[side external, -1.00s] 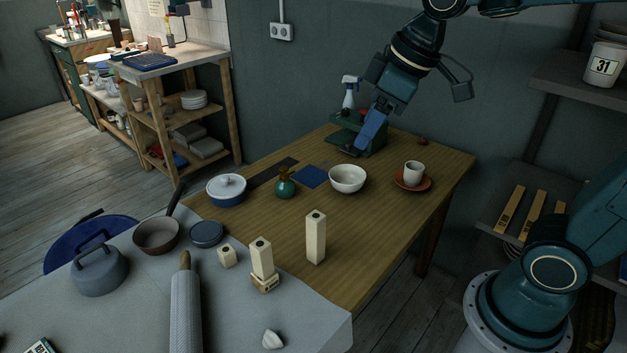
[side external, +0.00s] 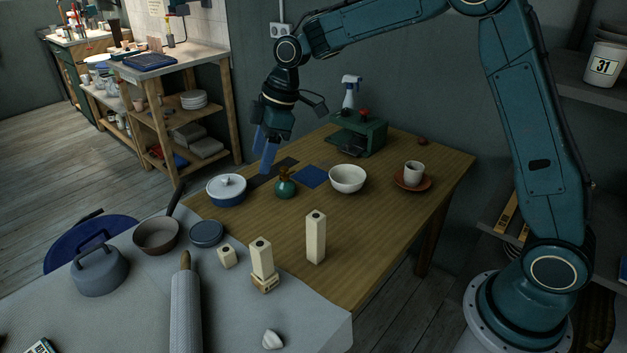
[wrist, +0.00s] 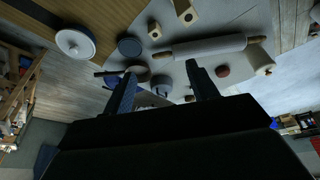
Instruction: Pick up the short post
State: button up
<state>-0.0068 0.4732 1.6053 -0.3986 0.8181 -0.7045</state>
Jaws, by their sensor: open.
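Three cream posts with dark holes on top stand upright in the side external view. The shortest, a small block-like post (side external: 227,257), stands on the grey cloth and shows in the wrist view (wrist: 155,30). A mid-height post (side external: 262,258) stands on a small base beside it; it shows at the wrist view's top edge (wrist: 185,12). The tallest post (side external: 316,238) stands to the right on bare wood. My gripper (side external: 266,165) is open and empty, high above the table's back left, apart from all posts. Its spread fingers show in the wrist view (wrist: 161,74).
A lidded pot (side external: 227,190), green vase (side external: 285,185) and white bowl (side external: 347,178) stand behind the posts. A blue disc (side external: 206,234), brown pan (side external: 156,236), grey lidded item (side external: 98,270) and rolling pin (side external: 186,310) lie around the shortest post's left and front.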

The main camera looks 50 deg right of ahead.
aim_at(228, 248)
jog(key=w+a+f+n, duration=0.1)
jog(key=w+f, duration=0.3)
jog(key=f, duration=0.4)
jog(key=w+a+f+n+g+y, duration=0.1)
jog(key=w+a+f+n, duration=0.1)
jog(key=f, duration=0.6)
jog(key=shift+w+a+f+n+g+y, duration=0.2)
jog(key=shift+w+a+n+g+y, duration=0.1)
jog(key=shift+w+n, duration=0.6)
jog(key=shift+s+f, duration=0.1)
jog(key=shift+x, duration=4.15)
jog(key=shift+f, duration=0.1)
jog(key=shift+x, duration=2.55)
jog(key=shift+d, duration=0.15)
jog(key=c, duration=1.1)
